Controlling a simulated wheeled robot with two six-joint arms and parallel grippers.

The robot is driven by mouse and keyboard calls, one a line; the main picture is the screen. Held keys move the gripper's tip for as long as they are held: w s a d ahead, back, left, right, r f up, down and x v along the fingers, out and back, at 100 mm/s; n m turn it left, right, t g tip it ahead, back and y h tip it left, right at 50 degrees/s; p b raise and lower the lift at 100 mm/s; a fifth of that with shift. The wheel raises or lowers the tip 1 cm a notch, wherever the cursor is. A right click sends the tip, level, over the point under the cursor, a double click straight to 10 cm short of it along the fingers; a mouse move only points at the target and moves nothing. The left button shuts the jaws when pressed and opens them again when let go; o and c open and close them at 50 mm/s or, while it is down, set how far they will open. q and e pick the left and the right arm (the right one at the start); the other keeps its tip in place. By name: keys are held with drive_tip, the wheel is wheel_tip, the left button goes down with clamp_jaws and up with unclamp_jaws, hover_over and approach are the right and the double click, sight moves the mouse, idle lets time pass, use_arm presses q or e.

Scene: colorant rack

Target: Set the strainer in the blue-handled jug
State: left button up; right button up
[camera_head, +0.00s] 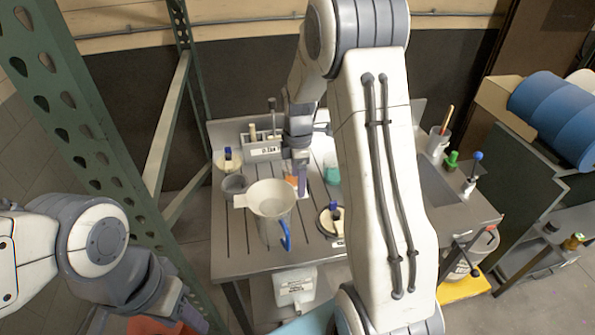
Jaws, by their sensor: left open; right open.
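The pale strainer (268,197), a round bowl with a flat tab pointing left, sits in the mouth of the blue-handled jug (272,230). It looks about level. The jug stands upright on the grey slatted table, its blue handle (286,236) towards the front right. My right gripper (302,184) points down just behind and to the right of the strainer, apart from it, open and with nothing seen in it. My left gripper (190,316) is low at the bottom left, off the table, open; its fingertips are hard to make out.
A grey box (262,148) with a label and a blue-knobbed container (228,160) stand behind. A small grey cup (233,184) is left of the jug, another blue-knobbed container (331,218) right. A green shelf post (95,120) rises at left. My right arm hides the table's middle right.

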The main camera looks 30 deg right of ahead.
wheel_tip(320, 180, up, 5)
drive_tip(key=s+a+r+m, duration=0.15)
drive_tip(key=s+a, duration=0.25)
drive_tip(key=a, duration=0.4)
drive_tip(key=s+a+r+m, duration=0.1)
drive_tip(key=s+a+r, duration=0.1)
drive_tip(key=s+a, duration=0.35)
drive_tip(key=s+a+m, duration=0.2)
drive_tip(key=s+a, duration=0.2)
drive_tip(key=s, duration=0.4)
drive_tip(key=s+a+m+y, duration=0.1)
drive_tip(key=s+a+m, duration=0.2)
drive_tip(key=s+a, duration=0.2)
drive_tip(key=s, duration=0.3)
drive_tip(key=shift+s+a+b, duration=0.3)
drive_tip(key=shift+s+b, duration=0.1)
drive_tip(key=shift+f, duration=0.1)
